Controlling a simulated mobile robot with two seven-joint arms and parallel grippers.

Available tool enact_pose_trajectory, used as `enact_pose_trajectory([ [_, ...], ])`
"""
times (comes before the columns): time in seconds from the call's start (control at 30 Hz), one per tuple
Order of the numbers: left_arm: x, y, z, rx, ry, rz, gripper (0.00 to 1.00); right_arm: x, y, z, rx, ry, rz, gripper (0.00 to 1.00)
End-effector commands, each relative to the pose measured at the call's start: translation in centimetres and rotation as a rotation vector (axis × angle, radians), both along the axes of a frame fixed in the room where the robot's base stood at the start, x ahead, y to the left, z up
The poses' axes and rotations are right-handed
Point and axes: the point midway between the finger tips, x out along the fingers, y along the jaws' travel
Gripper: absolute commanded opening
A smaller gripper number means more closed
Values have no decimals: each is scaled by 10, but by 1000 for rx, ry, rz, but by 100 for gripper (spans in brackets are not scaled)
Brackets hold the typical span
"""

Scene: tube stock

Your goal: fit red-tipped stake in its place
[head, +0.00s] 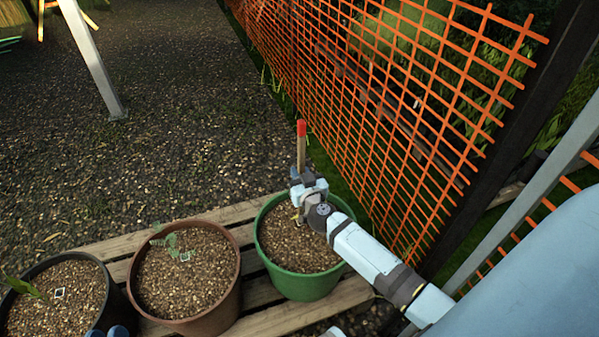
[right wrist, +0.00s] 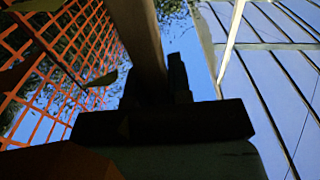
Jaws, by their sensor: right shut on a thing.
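The red-tipped stake (head: 301,150) stands about upright over the green pot (head: 305,284), its red end up. My right gripper (head: 308,183) is shut on the stake below its red tip. The stake's shaft also shows in the right wrist view (right wrist: 146,42), rising from the dark jaws (right wrist: 160,95). The gripper hides part of the lower stake, and I cannot tell whether its foot touches the soil. Soil fills the green pot.
A brown pot (head: 236,285) with a seedling and a black pot (head: 112,300) stand left of the green pot on a slatted wooden pallet (head: 262,292). Both soils carry a small white square mark. Orange mesh fencing (head: 400,90) rises close on the right. Gravel behind is open.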

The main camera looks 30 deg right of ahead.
Motion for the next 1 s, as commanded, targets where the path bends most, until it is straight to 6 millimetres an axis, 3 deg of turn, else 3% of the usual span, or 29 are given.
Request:
enact_pose_trajectory([
  [0.37, 0, 0, -1, 0, 0, 0, 29, 0, 0, -2, -1, -1, 0, 0],
  [1.0, 0, 0, -12, 0, 0, 0, 29, 0, 0, -28, -1, -1, 0, 0],
])
